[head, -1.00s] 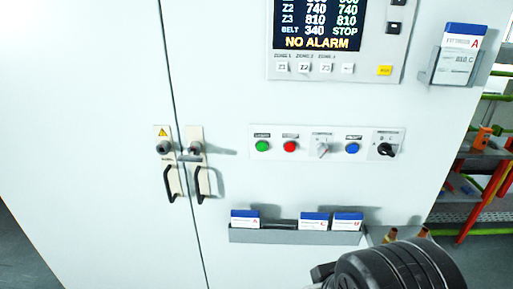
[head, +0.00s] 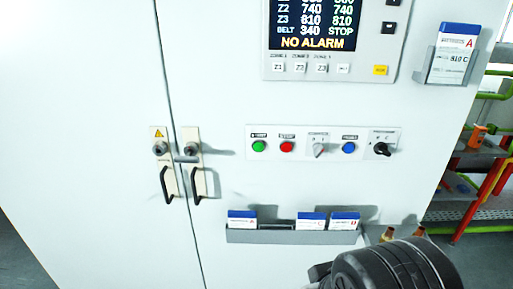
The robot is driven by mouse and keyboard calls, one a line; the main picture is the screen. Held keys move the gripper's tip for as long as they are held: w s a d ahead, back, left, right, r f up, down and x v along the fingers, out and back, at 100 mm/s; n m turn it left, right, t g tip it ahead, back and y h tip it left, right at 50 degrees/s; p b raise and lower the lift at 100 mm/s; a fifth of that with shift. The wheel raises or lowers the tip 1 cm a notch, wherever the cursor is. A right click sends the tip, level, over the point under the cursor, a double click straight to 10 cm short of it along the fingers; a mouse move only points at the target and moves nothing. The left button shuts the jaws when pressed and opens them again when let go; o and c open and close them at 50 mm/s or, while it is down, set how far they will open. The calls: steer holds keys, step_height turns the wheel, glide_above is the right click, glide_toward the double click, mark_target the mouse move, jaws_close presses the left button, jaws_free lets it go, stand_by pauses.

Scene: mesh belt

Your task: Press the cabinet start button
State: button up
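The cabinet (head: 90,120) fills most of the head view. A button panel (head: 268,155) on its front carries a green button (head: 259,146) at the left, labelled like START, and a red button (head: 287,147) beside it. A grey selector (head: 319,150), a blue button (head: 348,148) and a black rotary switch (head: 382,149) follow to the right. The display (head: 312,25) above reads BELT 340 STOP and NO ALARM. A black rounded part of my arm shows at the bottom right, below and right of the buttons. My gripper's fingers do not show.
A grey card rack (head: 275,237) with several blue-topped cards juts out below the buttons. A card holder (head: 430,66) sits at the upper right. Door handles (head: 167,185) stick out left of the panel. Shelving with red and green frames (head: 490,180) stands at the right.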

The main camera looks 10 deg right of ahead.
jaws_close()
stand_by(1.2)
